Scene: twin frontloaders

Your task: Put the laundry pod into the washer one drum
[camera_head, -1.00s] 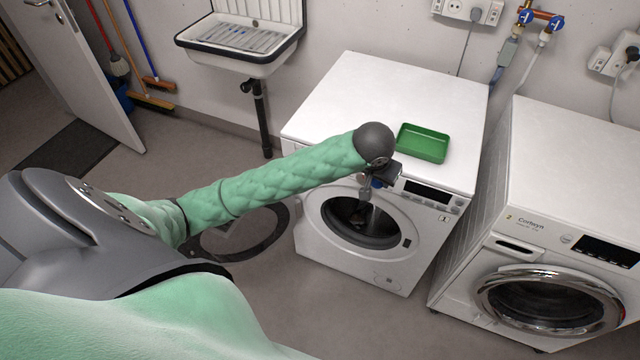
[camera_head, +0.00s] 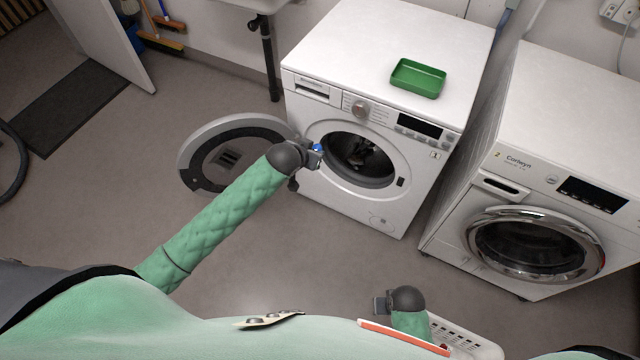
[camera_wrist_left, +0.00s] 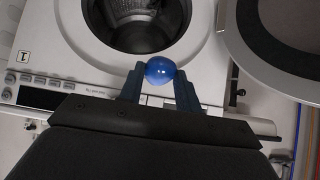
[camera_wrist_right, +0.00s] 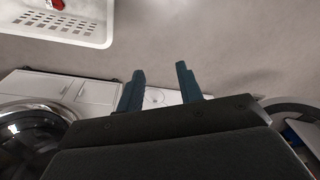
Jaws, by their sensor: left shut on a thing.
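Washer one (camera_head: 385,110) is the white machine at the middle, marked 1, with its round door (camera_head: 225,155) swung wide open to the left. Its drum (camera_head: 362,157) is open to view and has something dark inside. My left gripper (camera_head: 317,155) is in front of the left edge of the drum opening. It is shut on the blue laundry pod (camera_wrist_left: 160,71), which shows between its fingertips in the left wrist view and as a small blue spot in the head view (camera_head: 317,148). The pod is outside the drum. My right gripper (camera_wrist_right: 160,90) is open and empty, low at the front.
A green tray (camera_head: 418,78) lies on top of washer one. Washer two (camera_head: 540,170) stands to the right with its chrome-ringed door shut. A white basket (camera_wrist_right: 70,22) is near my right gripper. The floor before washer one is clear.

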